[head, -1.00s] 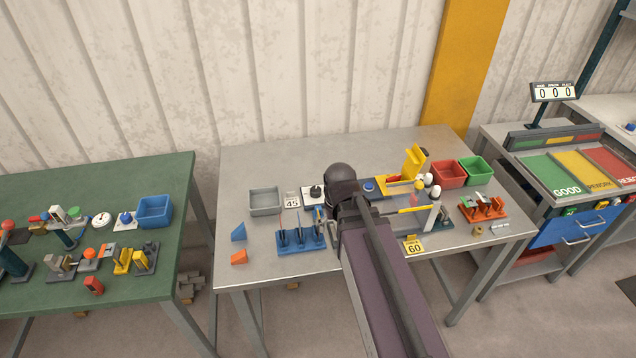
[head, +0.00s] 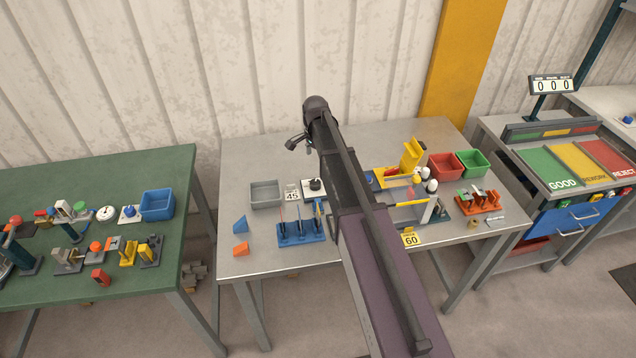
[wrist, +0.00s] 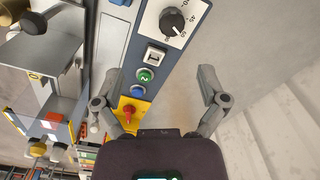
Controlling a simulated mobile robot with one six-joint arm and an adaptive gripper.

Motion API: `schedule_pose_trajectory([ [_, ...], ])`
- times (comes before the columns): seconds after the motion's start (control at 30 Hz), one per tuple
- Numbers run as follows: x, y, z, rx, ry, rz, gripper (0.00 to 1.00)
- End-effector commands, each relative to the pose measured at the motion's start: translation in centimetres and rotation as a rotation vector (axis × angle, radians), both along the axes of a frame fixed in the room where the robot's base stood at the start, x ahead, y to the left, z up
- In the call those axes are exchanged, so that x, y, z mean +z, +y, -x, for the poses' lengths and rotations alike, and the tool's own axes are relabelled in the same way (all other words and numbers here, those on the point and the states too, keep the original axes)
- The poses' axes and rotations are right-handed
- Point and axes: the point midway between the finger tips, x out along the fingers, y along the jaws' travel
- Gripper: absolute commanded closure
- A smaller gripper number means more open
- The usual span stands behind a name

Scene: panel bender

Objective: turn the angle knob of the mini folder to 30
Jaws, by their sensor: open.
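The angle knob (head: 314,184) is a black round knob on a white dial plate, on the mini folder at the middle of the grey table. In the wrist view the knob (wrist: 172,20) sits at the top edge on its white numbered dial (wrist: 194,13); the marks 45 and 60 show. Its pointer seems to be near 60, but it is too small to be sure. My gripper (head: 291,143) is up behind the knob, apart from it. In the wrist view my gripper (wrist: 160,78) has its fingers spread with nothing between them.
Beside the dial run a rocker switch (wrist: 154,57), a green button (wrist: 145,75) and a blue button (wrist: 138,92). A 45 card (head: 291,194), a grey bin (head: 265,195) and a blue tool rack (head: 300,236) stand left of my arm. The table's back left is clear.

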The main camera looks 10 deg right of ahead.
Motion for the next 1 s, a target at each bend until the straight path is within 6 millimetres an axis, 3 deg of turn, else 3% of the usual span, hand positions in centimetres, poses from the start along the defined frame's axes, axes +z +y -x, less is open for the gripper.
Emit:
schedule_pose_trajectory([
  [0.03, 0.0, 0.0, -1.2, -0.035, 0.002, 0.000, 0.08],
  [0.2, 0.0, 0.0, -2.2, -0.103, 0.007, -0.001, 0.08],
  [0.67, -0.1, 0.1, -2.2, -0.108, 0.007, -0.001, 0.08],
  [1.0, -1.6, 0.2, -2.2, -0.107, 0.007, -0.001, 0.08],
])
